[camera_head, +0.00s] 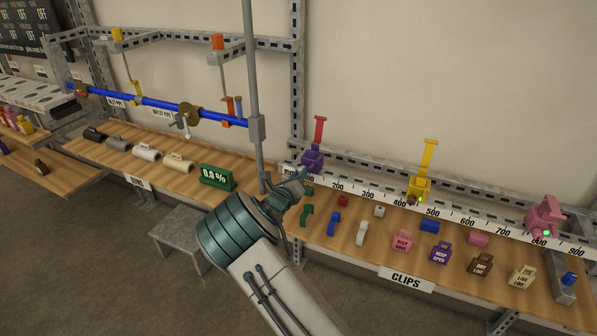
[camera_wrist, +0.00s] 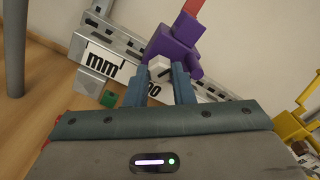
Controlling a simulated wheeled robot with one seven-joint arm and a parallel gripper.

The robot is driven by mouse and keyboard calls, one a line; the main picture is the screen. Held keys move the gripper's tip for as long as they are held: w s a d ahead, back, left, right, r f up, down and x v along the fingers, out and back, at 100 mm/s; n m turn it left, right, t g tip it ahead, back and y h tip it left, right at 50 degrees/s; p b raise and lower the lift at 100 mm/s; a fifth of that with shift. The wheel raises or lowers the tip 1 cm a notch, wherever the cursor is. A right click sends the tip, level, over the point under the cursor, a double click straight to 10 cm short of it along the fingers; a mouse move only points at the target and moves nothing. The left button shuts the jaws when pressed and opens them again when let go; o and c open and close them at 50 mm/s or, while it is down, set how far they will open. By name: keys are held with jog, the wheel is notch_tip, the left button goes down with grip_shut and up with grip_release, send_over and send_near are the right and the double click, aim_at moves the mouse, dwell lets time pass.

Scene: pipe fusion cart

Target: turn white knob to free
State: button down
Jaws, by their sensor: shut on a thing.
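The white knob (camera_wrist: 159,68) shows in the wrist view at the front of a purple clamp (camera_wrist: 176,45) and has a dark mark on its face. My gripper (camera_wrist: 161,80) has one finger on each side of the knob and is shut on it. In the head view my gripper (camera_head: 301,176) reaches the purple clamp (camera_head: 312,159), which has an upright red lever (camera_head: 319,131). The knob is hidden there behind my gripper. I cannot read the knob's setting.
The clamp sits on a ruler rail (camera_head: 367,187). A yellow clamp (camera_head: 419,187) and a pink clamp (camera_head: 544,217) stand further right. Several small clips and tags lie on the wooden shelf in front.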

jog(key=shift+n+p, duration=0.6)
jog(key=shift+n, duration=0.5)
jog(key=shift+a, duration=0.1)
jog(key=c, duration=1.5)
grip_release()
jog(key=b+v, duration=0.2)
jog(key=v, duration=1.1)
jog(key=shift+s+a, duration=0.1)
jog(key=shift+s, duration=0.3)
